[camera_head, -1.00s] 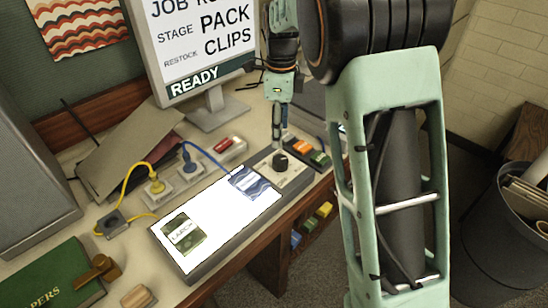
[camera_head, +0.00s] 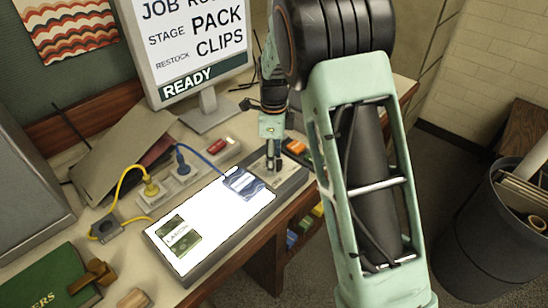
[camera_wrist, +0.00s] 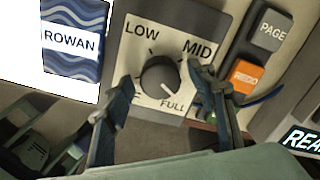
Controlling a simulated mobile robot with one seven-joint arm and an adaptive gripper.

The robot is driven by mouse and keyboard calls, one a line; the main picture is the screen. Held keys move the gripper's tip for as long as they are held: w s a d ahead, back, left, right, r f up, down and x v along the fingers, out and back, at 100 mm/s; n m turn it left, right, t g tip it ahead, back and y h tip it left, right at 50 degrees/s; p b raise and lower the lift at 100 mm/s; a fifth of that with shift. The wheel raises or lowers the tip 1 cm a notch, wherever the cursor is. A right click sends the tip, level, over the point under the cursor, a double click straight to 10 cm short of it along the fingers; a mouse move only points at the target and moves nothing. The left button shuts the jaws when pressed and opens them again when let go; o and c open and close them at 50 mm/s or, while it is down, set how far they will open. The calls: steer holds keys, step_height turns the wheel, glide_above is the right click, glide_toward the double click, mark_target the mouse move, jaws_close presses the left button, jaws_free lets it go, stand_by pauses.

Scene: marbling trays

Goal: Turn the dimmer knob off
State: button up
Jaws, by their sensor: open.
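The dimmer knob (camera_wrist: 160,76) is a round dark grey knob on a pale plate (camera_wrist: 130,72). LOW, MID and FULL are printed around it; another label at lower left is mostly hidden by a finger. The knob's white pointer line is turned down and slightly right, toward FULL. My gripper (camera_wrist: 161,77) is open, with one finger on each side of the knob; I cannot tell whether either touches it. In the head view my gripper (camera_head: 272,163) is down over the plate and hides the knob. The light panel (camera_head: 210,215) glows bright white.
A ROWAN card (camera_wrist: 72,42) and a LARCH card (camera_head: 178,236) lie on the panel. PAGE (camera_wrist: 268,36) and orange REDO (camera_wrist: 245,76) buttons sit right of the knob. Yellow and blue plugs (camera_head: 182,168) stand behind the panel. The monitor (camera_head: 190,45) reads READY.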

steer(key=c, duration=1.1)
